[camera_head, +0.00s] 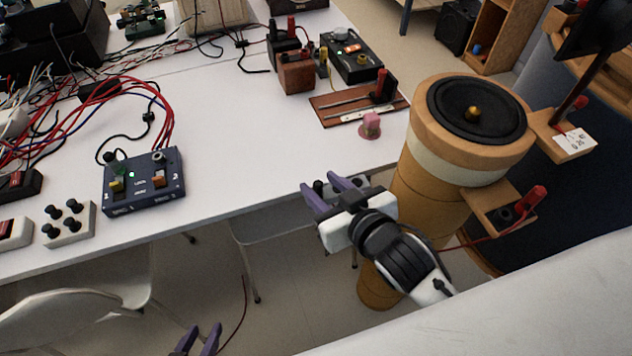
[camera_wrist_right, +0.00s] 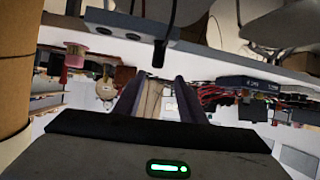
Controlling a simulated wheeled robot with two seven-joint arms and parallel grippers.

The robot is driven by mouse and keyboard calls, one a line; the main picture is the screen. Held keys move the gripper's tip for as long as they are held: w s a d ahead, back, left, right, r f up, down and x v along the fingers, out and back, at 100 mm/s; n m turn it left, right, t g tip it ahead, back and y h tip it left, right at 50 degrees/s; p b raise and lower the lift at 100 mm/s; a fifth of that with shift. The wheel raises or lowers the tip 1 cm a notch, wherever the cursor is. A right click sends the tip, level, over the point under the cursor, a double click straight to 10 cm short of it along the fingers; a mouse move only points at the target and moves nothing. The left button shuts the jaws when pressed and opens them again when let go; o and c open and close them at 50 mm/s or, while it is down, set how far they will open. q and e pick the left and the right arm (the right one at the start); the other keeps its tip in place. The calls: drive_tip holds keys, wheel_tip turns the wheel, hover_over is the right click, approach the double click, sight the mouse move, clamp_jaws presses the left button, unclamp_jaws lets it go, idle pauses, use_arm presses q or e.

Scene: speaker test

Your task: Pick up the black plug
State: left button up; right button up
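In the right wrist view, a small black plug (camera_wrist_right: 158,53) on a black cable (camera_wrist_right: 173,17) shows just beyond my fingertips, beside a grey box with round holes (camera_wrist_right: 130,25). My right gripper (camera_head: 327,190) is open; its purple fingers stand apart with nothing between them, in front of the table's near edge. It also shows in the right wrist view (camera_wrist_right: 158,95). In the head view the plug is not clearly visible. My left gripper (camera_head: 198,340) shows only its fingertips at the bottom edge; they are apart and appear empty.
The speaker on a cardboard column (camera_head: 470,115) stands right of my right gripper, with a red plug (camera_head: 535,197) on its ledge.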

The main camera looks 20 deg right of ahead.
drive_tip(key=w+a+r+n+t+y, duration=0.2)
drive_tip(key=w+a+r+t+y, duration=0.3)
drive_tip(key=r, duration=0.6)
drive_tip(key=w+a+r+n+y, duration=0.1)
drive_tip(key=a+r+n+y, duration=0.2)
drive_tip(key=a+r, duration=0.55)
drive_tip(key=s+a+r+n+g+y+p, duration=0.1)
drive_tip(key=s+a+r+n+g+y, duration=0.55)
drive_tip(key=a+r+n+y, duration=0.3)
drive_tip(key=s+a+n+g+y, duration=0.1)
drive_tip(key=s+a+n+g, duration=0.25)
drive_tip(key=n+g, duration=0.3)
drive_tip(key=g+h, duration=0.5)
drive_tip(key=h, duration=1.6)
approach(319, 181)
drive_tip(key=shift+s+d+f+y+p, duration=0.1)
drive_tip(key=shift+s+d+y+p, duration=0.05)
drive_tip(key=shift+s+y+p, duration=0.15)
wheel_tip(319, 181, down, 3)
drive_tip(key=shift+d+f, duration=0.15)
drive_tip(key=shift+f, duration=0.1)
drive_tip(key=shift+w+f+p, duration=0.1)
drive_tip(key=shift+f+p, duration=0.55)
drive_tip(key=shift+f, duration=2.55)
